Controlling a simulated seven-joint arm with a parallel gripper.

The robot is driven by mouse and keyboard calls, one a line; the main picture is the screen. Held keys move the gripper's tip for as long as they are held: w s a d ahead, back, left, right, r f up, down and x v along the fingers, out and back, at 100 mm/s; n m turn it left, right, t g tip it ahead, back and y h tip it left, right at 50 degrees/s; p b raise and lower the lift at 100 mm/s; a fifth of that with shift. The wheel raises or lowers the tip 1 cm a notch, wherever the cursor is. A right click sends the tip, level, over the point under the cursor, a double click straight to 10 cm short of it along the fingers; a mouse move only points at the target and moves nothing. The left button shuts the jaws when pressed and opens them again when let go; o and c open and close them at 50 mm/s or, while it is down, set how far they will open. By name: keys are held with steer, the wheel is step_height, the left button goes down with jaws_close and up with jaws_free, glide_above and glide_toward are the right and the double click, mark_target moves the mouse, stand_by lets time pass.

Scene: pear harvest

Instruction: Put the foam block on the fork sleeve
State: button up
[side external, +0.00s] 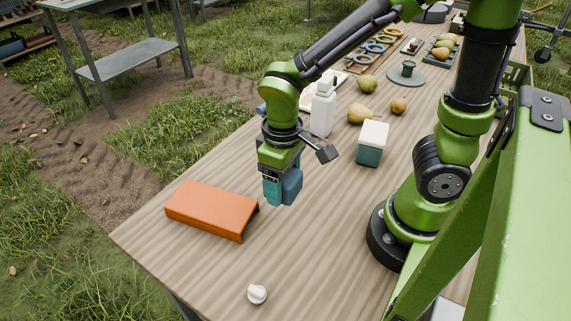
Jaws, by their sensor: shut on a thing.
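The orange fork sleeve (210,210) lies on the table near its left edge, like an upturned channel with a dark opening at its right end. My gripper (280,198) is above the table just right of the sleeve, pointing down. It is shut on a blue block (292,187), which I take to be the foam block. The teal finger covers part of the block. The block is apart from the sleeve, and its exact height above the table is hard to tell.
A white knob-like piece (257,294) lies near the front. Behind my gripper stand a white bottle (323,105) and a white-and-teal box (372,144). Pears (359,114) and a grey spool-like stand (407,75) are farther back. Bare wood surrounds the sleeve's right side.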

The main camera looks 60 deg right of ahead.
steer(key=shift+s+a+f, duration=0.1)
steer(key=shift+s+a, duration=0.15)
steer(key=shift+a, duration=0.25)
steer(key=shift+w+m, duration=0.15)
steer(key=shift+m, duration=0.35)
glide_above(210, 203)
steer(key=shift+s+d+f, duration=0.1)
steer(key=shift+s+f, duration=0.15)
steer(key=shift+f, duration=0.5)
steer(key=shift+w+f, duration=0.15)
steer(key=shift+w, duration=0.1)
steer(key=shift+f, duration=1.6)
steer(key=shift+f, duration=0.15)
steer(key=o, duration=1)
